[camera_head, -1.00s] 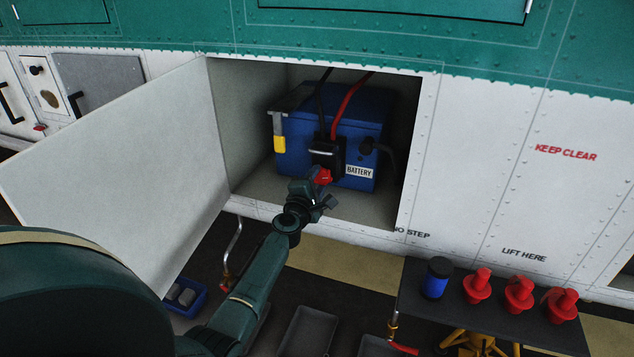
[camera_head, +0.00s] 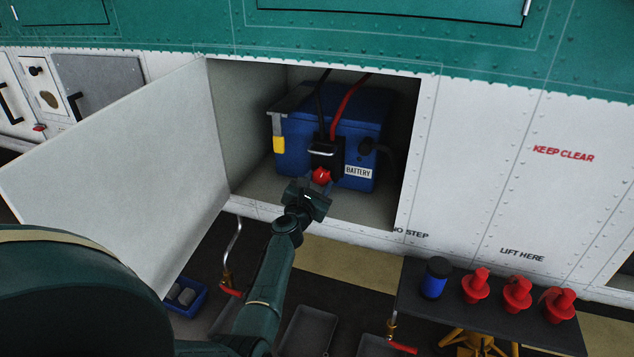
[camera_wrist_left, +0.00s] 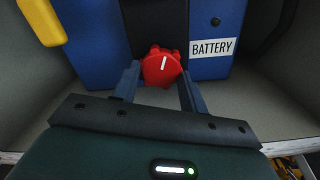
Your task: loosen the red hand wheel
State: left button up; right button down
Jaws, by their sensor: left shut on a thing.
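The red hand wheel (camera_head: 321,176) is on the front of the black connector (camera_head: 326,155) of the blue battery (camera_head: 300,138), inside the open bay. In the left wrist view the wheel (camera_wrist_left: 161,67) shows a white mark, close to upright. My left gripper (camera_head: 317,186) reaches into the bay from the front. Its two fingers, with the gripper midpoint in the wrist view (camera_wrist_left: 159,74), are at the wheel's left and right sides and shut on it. The fingertips are partly hidden behind the wheel's rim. My right gripper is not in view.
The open bay door (camera_head: 125,170) stands at the left, beside my arm. A dark table (camera_head: 470,312) at the lower right holds a blue jar (camera_head: 434,278) and several red plugs (camera_head: 516,294). A yellow handle (camera_head: 279,145) hangs at the battery's left. Cables rise above the connector.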

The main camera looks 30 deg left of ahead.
pick_arm(q)
jog(key=shift+n, duration=1.2)
jog(key=shift+d+n+p, duration=0.1)
jog(key=shift+n+p, duration=0.25)
jog(key=shift+n, duration=0.35)
jog(key=o, duration=1)
jog(key=shift+c, duration=0.2)
jog(key=shift+f, duration=0.1)
